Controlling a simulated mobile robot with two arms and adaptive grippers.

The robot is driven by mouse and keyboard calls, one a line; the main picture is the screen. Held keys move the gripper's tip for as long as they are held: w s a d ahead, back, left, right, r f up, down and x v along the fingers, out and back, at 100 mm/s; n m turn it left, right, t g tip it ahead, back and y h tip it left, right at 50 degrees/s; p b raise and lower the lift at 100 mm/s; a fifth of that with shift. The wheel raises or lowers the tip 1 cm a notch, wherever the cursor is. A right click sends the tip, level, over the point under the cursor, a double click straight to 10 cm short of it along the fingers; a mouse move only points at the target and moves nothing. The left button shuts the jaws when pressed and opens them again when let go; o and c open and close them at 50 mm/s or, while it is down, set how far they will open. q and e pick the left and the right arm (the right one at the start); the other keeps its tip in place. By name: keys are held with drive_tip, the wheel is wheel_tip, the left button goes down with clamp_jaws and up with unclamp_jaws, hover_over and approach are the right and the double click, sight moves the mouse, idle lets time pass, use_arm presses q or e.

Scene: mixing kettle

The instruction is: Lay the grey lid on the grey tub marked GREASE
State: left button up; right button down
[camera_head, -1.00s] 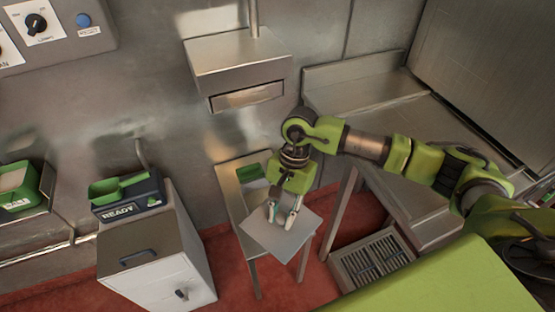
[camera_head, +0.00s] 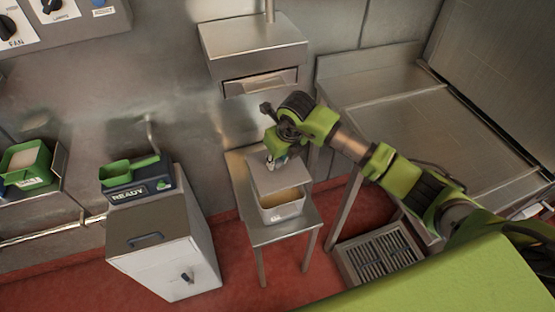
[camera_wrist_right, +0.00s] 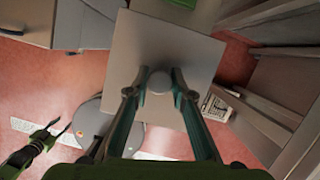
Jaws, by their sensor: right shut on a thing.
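The grey lid (camera_head: 279,175) is a flat square plate, held over the back part of the grey tub (camera_head: 284,212). The tub stands on a small steel stand, and its tan contents show in front of the lid. The lid looks shifted back from the tub's front rim; whether it touches the tub I cannot tell. My right gripper (camera_head: 277,162) is shut on the lid's round knob, which shows between the fingertips in the wrist view (camera_wrist_right: 159,84). There the lid (camera_wrist_right: 168,40) hides most of the tub. What seems to be my left gripper shows small at the wrist view's lower left.
A white cabinet (camera_head: 165,262) with a green scoop on a READY holder (camera_head: 140,188) stands left of the stand (camera_head: 285,234). A steel hood box (camera_head: 253,42) hangs above. A steel table (camera_head: 420,105) and floor grate (camera_head: 380,257) are on the right.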

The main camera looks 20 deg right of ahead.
sight(279, 169)
wheel_tip(279, 169, down, 6)
drive_tip(key=b, duration=0.3)
drive_tip(key=shift+r+b, duration=0.1)
drive_tip(key=shift+b, duration=0.25)
drive_tip(key=shift+r, duration=0.2)
drive_tip(key=shift+f, duration=0.25)
drive_tip(key=shift+f+b, duration=0.2)
drive_tip(key=shift+b, duration=0.15)
drive_tip(key=shift+f+b, duration=0.9)
drive_tip(key=shift+f, duration=0.15)
drive_tip(key=shift+f, duration=0.2)
drive_tip(key=c, duration=1.7)
unclamp_jaws()
